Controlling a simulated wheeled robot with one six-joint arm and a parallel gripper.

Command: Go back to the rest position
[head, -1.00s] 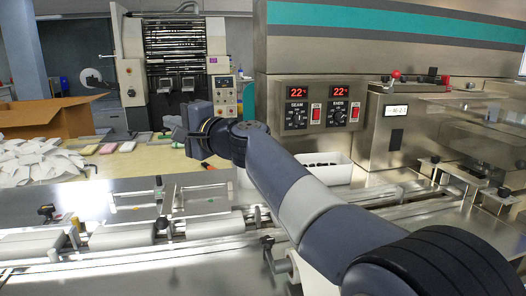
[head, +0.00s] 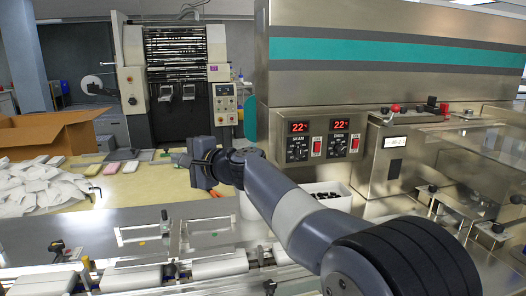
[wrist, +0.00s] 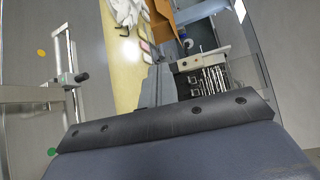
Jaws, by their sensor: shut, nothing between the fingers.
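My gripper (head: 182,159) is at the far end of my arm, left of centre in the head view, raised above the metal deck and in front of the pale worktable. In the wrist view its dark grey body fills the bottom and its fingers (wrist: 157,85) point up the picture. The fingers look together, with nothing seen between them. The flow wrapper (head: 390,75) stands on the right, with a control panel (head: 318,138) showing two red "22" readouts. My gripper is left of this panel and apart from it.
A white bin (head: 330,193) with dark items stands behind my forearm. Air around my gripper looks clear.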

